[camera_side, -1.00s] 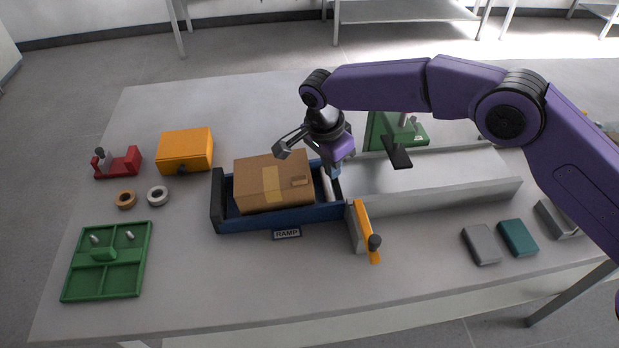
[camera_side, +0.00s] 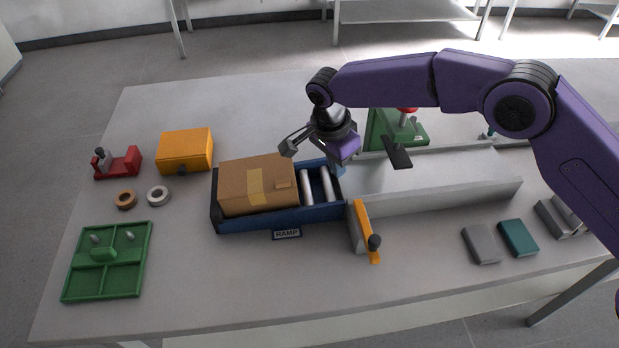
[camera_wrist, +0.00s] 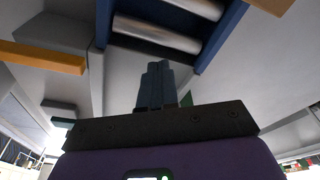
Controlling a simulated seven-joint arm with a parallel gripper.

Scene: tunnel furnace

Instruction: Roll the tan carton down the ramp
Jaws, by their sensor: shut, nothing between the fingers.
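The tan carton (camera_side: 258,186) sits at the left end of the blue roller ramp (camera_side: 318,214), which bears a RAMP label (camera_side: 286,234) at its front. The carton looks close against the dark end plate (camera_side: 216,200); whether they touch I cannot tell. Bare rollers (camera_side: 307,188) show to its right. My gripper (camera_side: 340,170) is above the right end of the ramp, apart from the carton, its fingers together and empty. In the wrist view the shut fingers (camera_wrist: 156,86) point towards the bare rollers (camera_wrist: 160,33).
A grey channel (camera_side: 440,190) adjoins the ramp's right end. An orange bar with a dark knob (camera_side: 364,230) stands at that joint. An orange box (camera_side: 185,150), red fixture (camera_side: 118,163), tape rolls (camera_side: 157,196) and green tray (camera_side: 106,262) lie left.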

